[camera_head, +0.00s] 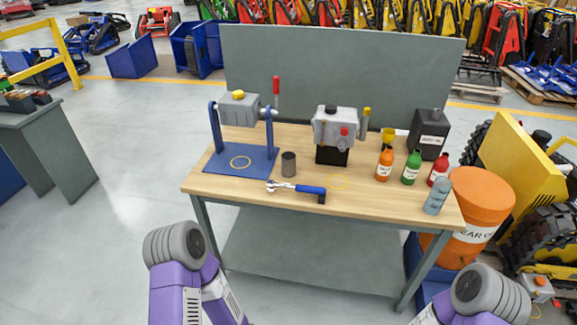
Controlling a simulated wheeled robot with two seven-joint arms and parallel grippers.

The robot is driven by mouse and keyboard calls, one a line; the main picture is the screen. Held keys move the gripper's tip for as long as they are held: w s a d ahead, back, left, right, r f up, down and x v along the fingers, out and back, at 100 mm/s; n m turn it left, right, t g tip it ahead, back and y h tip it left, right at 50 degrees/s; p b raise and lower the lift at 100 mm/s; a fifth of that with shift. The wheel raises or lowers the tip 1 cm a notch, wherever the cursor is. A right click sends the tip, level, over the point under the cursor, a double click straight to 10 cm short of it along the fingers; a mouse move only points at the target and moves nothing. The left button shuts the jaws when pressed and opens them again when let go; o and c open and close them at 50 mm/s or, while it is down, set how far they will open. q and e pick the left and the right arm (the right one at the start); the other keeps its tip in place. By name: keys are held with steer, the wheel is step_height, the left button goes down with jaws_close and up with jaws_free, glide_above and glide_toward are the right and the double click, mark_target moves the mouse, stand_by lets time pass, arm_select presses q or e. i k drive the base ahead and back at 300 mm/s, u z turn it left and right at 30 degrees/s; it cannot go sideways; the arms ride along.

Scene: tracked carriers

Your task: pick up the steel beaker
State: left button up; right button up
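The steel beaker (288,165) appears to be the small dark grey cylinder standing upright on the wooden workbench (230,187), left of the middle and near the front. Nothing touches it. Parts of both my arms show at the bottom of the head view, in front of the bench. Neither of my grippers can be seen.
A ratchet with a blue handle (310,189) lies just in front of the beaker. A blue-framed fixture (232,158) stands left, a grey machine (336,127) behind right. Bottles, including a green one (411,168), stand right. A grey panel (340,75) rises behind.

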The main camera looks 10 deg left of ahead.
mark_target(288, 164)
steer(key=k, duration=0.45)
steer(key=u, duration=0.95)
steer(key=i, duration=1.05)
steer(key=z, duration=0.2)
